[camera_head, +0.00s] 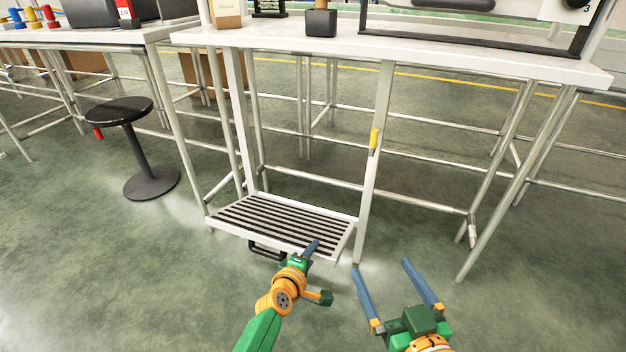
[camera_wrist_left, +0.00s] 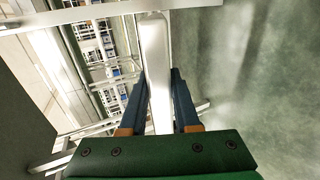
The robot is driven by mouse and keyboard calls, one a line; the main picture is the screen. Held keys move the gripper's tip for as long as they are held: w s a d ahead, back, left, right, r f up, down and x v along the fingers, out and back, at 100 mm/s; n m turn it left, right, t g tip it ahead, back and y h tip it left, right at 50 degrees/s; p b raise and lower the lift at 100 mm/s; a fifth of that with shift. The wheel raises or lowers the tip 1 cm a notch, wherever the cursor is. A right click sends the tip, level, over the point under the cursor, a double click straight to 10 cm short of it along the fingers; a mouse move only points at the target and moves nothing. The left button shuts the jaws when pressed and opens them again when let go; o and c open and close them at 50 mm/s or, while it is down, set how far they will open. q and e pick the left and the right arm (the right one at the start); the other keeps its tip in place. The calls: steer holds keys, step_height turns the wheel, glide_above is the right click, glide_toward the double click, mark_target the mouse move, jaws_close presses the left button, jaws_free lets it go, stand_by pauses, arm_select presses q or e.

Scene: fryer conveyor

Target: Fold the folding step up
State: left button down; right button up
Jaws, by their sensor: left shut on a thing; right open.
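The folding step (camera_head: 285,218) is a white-framed platform with black ribbed strips. It lies about level, low between two legs of the white table. A black handle (camera_head: 263,252) hangs at its front edge. My left gripper (camera_head: 311,248) is at the front edge near the right corner, shut on the step's edge. In the left wrist view a pale bar (camera_wrist_left: 157,75) runs between the fingers of my left gripper (camera_wrist_left: 160,80). My right gripper (camera_head: 380,264) is open and empty, to the right of the step above the floor.
The white table (camera_head: 420,55) stands over the step, with a yellow-gripped part (camera_head: 374,140) on its right middle leg. A black stool (camera_head: 135,140) stands at the left. Crossbars run behind the step. The green floor in front is clear.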

arm_select(q)
steer(key=shift+w+a+r+p, duration=0.15)
steer(key=shift+w+r+p, duration=0.1)
steer(key=shift+r+p, duration=0.35)
steer(key=shift+p, duration=0.4)
steer(key=shift+g, duration=0.3)
arm_select(e)
steer(key=s+d+f+g+h, duration=0.2)
steer(key=s+f+g, duration=0.5)
steer(key=f, duration=0.5)
steer(key=shift+s+d+m+g, duration=0.35)
steer(key=shift+d+g, duration=0.15)
steer(key=shift+g, duration=0.2)
